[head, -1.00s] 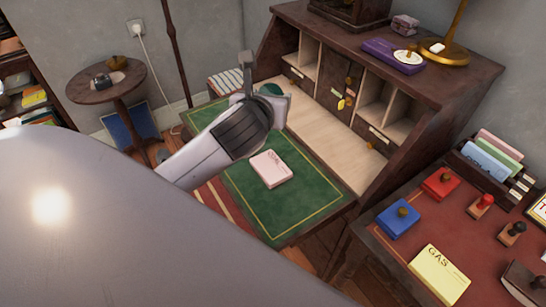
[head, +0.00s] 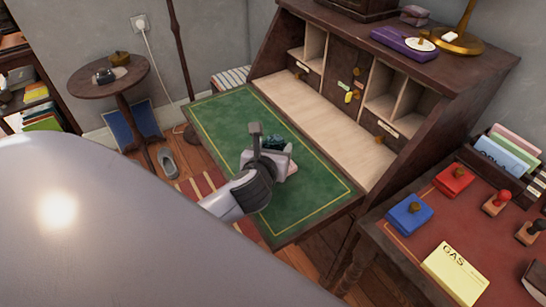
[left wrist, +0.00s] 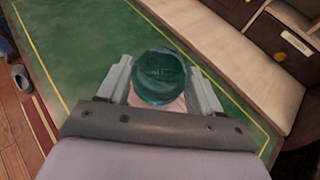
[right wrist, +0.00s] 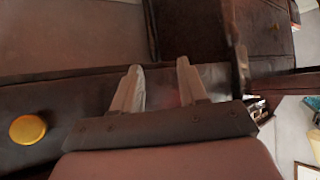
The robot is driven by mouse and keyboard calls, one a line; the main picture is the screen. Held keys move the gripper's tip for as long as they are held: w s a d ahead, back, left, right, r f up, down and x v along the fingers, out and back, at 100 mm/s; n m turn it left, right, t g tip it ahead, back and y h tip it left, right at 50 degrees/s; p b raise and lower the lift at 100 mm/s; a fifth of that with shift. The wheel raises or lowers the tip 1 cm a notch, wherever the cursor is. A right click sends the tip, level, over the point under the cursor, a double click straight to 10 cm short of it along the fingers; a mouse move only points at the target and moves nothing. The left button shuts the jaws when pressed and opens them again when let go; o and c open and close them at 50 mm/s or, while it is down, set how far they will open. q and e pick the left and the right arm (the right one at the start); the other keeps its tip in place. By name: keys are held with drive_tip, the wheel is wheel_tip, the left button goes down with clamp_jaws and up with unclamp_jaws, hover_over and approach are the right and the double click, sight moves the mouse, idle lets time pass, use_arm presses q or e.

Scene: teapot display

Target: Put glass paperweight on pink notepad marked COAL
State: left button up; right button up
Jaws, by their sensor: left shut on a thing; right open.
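The glass paperweight is a dark green glass dome; it shows in the left wrist view (left wrist: 159,77) and, partly covered, in the head view (head: 272,143). My left gripper (head: 266,155) is shut on it, one finger on each side. The pink notepad (head: 292,166) lies on the green desk leather, mostly hidden behind my left gripper. In the left wrist view a pink strip of the notepad (left wrist: 172,106) shows just under the paperweight. Whether the two touch I cannot tell. My right gripper (right wrist: 158,88) is open and empty in the right wrist view, near dark wooden furniture.
The green writing surface (head: 215,115) is otherwise clear. Desk compartments (head: 390,95) stand behind it. At right, a red-topped table holds a blue box (head: 404,215), a red box (head: 454,180), stamps and a yellow GAS notepad (head: 455,272).

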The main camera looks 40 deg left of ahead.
use_arm(q)
wheel_tip(320, 180, down, 2)
drive_tip(key=shift+f, duration=0.1)
drive_tip(key=o, duration=1.3)
drive_tip(key=shift+f, duration=0.1)
drive_tip(key=shift+c, duration=0.2)
drive_tip(key=shift+s+d+r, duration=0.1)
drive_tip(key=shift+s+r, duration=0.15)
drive_tip(key=shift+s, duration=0.05)
drive_tip(key=p+v, duration=0.1)
drive_tip(key=v, duration=1)
drive_tip(key=shift+s+d+r, duration=0.1)
drive_tip(key=shift+d, duration=0.05)
